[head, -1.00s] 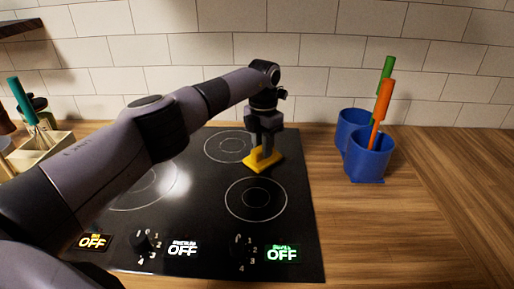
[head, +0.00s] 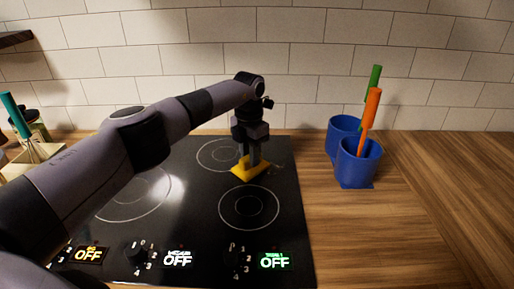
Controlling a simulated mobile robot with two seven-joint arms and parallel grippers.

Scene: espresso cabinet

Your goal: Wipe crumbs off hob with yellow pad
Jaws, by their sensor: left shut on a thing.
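The black hob (head: 210,215) lies in the counter, with pale cooking rings and displays reading OFF. My left gripper (head: 251,163) points down over its back right part. It is shut on the yellow pad (head: 250,171), which sits low at the hob surface, between the back and front right rings; whether it presses on the glass I cannot tell. A few tiny pale specks, perhaps crumbs (head: 278,167), show just right of the pad. My left arm hides much of the hob's left side. My right gripper is not in view.
Two blue holders (head: 357,163) with an orange-handled (head: 369,120) and a green-handled utensil (head: 373,84) stand right of the hob. A beige utensil box (head: 35,160) stands at the left. A tiled wall closes the back. The wooden counter (head: 410,220) at front right is clear.

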